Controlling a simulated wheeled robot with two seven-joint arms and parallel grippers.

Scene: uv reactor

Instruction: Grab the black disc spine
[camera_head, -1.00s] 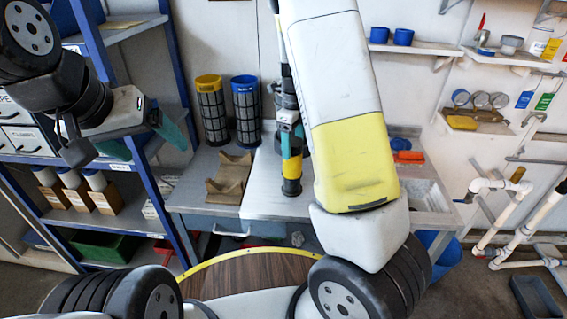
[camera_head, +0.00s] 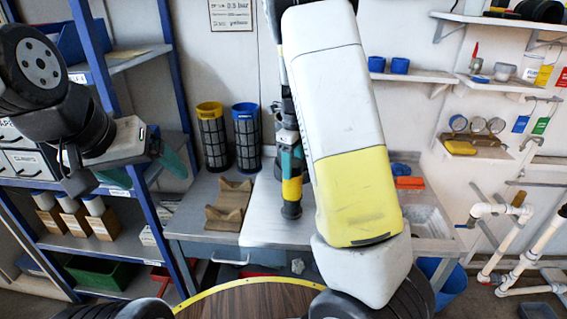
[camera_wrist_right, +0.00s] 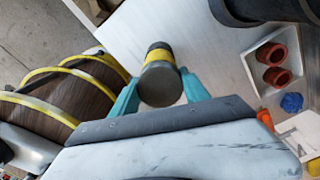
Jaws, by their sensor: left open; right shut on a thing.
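A dark upright rod with a yellow band (camera_head: 292,188), which looks like the black disc spine, stands in front of the bench left of my right arm. My right gripper (camera_head: 291,158) is shut on it with teal fingers on either side. In the right wrist view the rod's grey round end and yellow band (camera_wrist_right: 158,53) show between the fingers (camera_wrist_right: 160,80). Its upper part is partly hidden by my arm in the head view. I cannot tell if its lower end touches the bench. My left gripper (camera_head: 147,172) is open and empty in front of the shelf.
A yellow-rimmed (camera_head: 213,140) and a blue-rimmed mesh cylinder (camera_head: 246,140) stand at the back of the bench (camera_head: 262,207). A brown cradle (camera_head: 229,205) lies in front of them. A yellow-edged round wooden top (camera_head: 250,300) is nearest me. Blue shelving (camera_head: 88,55) stands left.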

